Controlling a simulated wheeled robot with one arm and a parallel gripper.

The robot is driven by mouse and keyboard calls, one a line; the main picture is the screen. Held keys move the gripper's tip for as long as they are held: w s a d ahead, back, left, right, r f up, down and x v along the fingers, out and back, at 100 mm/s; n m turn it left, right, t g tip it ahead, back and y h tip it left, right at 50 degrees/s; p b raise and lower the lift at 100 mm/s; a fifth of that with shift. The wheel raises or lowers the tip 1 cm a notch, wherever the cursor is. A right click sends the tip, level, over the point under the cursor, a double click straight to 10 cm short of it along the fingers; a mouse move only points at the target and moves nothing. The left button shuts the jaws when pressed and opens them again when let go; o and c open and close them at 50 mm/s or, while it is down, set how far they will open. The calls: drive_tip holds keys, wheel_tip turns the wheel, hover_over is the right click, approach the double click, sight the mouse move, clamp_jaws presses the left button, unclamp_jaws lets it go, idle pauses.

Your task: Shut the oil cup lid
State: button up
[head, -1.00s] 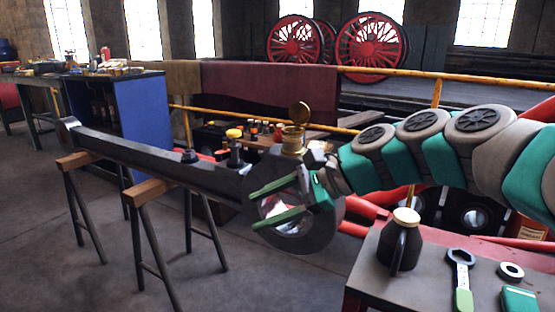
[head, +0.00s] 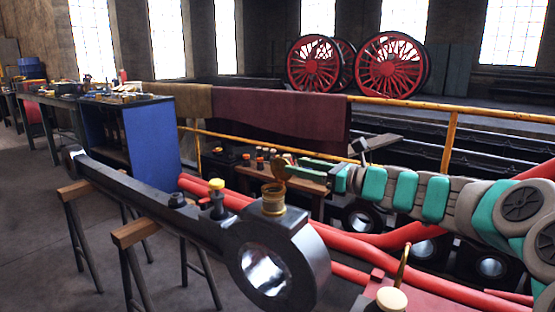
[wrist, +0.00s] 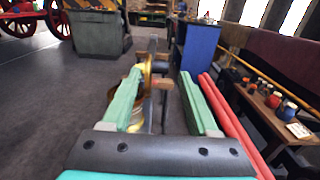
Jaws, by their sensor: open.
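The brass oil cup (head: 274,203) stands on top of the big round end of a dark connecting rod (head: 307,262). Its lid (head: 278,167) is open, standing steeply up above the cup. Brass of the oil cup (wrist: 151,107) shows beside and partly behind the left finger. I cannot tell whether a finger touches the lid.
The rod rests on wooden-topped trestles (head: 135,230). A yellow-capped fitting (head: 217,198) stands on it left of the cup. Red pipes (head: 390,238) run behind. A small wooden bench (head: 300,178) with jars is beyond the cup. The floor at left is open.

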sight(275, 161)
drive_tip(key=x, duration=0.8)
clamp_jaws()
idle(0.4)
